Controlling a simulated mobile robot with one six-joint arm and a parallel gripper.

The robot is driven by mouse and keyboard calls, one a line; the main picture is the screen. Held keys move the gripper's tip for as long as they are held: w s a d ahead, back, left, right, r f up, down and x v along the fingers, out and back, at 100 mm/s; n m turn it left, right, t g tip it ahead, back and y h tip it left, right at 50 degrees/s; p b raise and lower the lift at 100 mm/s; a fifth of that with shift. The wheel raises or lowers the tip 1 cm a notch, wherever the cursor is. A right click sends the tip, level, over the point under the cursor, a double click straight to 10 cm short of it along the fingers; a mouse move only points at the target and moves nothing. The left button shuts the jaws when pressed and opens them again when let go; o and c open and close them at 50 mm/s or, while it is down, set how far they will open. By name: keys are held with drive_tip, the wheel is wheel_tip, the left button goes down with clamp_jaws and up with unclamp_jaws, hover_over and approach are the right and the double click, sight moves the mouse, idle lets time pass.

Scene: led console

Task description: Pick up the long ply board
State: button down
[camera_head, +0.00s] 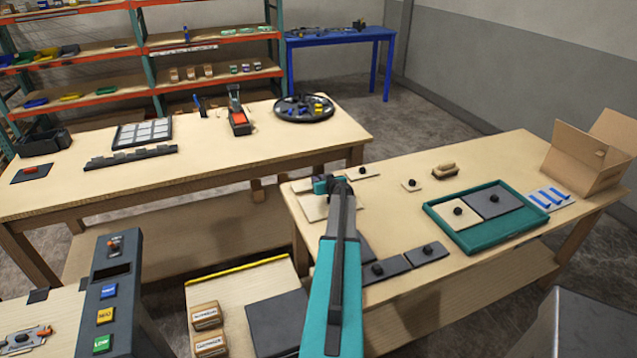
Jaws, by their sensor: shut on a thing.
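The long ply board (312,208) is a pale wooden plate at the left end of the right-hand workbench, partly hidden behind my arm. My gripper (325,187) is over this board and shut on it; the fingertips and the grip point are too small and covered to make out. I cannot tell whether the board rests on the bench or is slightly raised.
A green tray (479,239) holds a pale and a dark knobbed plate. Small ply plates (411,186), dark knobbed plates (386,270), a brush (445,171) and a cardboard box (585,160) share the bench. A console (118,270) stands at left.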

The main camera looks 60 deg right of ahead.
wheel_tip(320, 180, up, 9)
drive_tip(key=shift+r, duration=0.15)
idle(0.4)
idle(0.5)
